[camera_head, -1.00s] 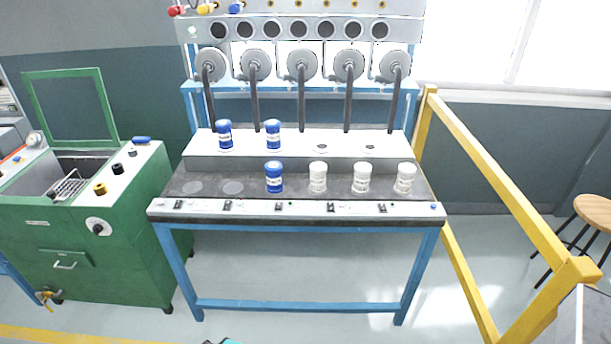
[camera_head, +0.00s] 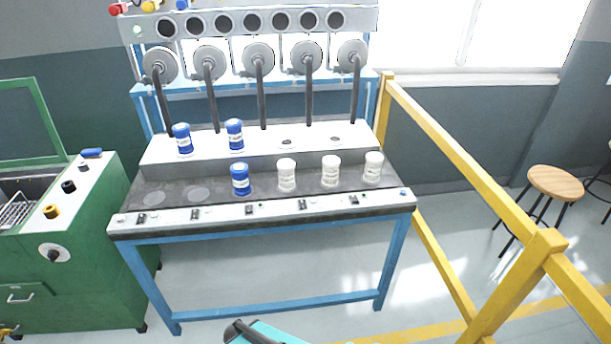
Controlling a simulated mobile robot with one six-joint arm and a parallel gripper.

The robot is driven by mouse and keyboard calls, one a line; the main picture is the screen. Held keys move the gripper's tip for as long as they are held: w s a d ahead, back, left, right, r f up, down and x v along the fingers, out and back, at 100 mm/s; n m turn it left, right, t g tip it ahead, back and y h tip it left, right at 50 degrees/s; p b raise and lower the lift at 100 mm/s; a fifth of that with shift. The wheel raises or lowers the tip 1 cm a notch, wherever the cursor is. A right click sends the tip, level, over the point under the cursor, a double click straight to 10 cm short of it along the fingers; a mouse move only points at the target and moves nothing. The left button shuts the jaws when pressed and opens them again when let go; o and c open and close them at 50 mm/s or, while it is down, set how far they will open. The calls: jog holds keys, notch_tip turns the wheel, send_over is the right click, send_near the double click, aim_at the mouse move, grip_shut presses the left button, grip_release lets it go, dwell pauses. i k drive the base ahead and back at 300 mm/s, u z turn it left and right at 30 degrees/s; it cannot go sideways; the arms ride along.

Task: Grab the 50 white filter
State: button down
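Three white filters stand upright on the dark lower shelf of the blower bench (camera_head: 262,225): a left one (camera_head: 286,175), a middle one (camera_head: 330,171) and a right one (camera_head: 373,169). Their labels are too small to read, so I cannot tell which is the 50. A blue filter (camera_head: 240,179) stands left of them on the same shelf. Two more blue filters (camera_head: 182,139) and (camera_head: 234,134) stand on the raised white step. My gripper cannot be made out; only a teal and dark part of my own body shows at the bottom edge.
A yellow railing (camera_head: 463,165) runs along the bench's right side, with a wooden stool (camera_head: 554,183) beyond it. A green machine (camera_head: 70,235) stands close on the left. Dark hoses (camera_head: 261,95) hang above the step. The floor before the bench is clear.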

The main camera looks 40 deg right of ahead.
aim_at(285, 167)
jog(key=z, duration=1)
jog(key=k, duration=0.95)
jog(key=i, duration=0.65)
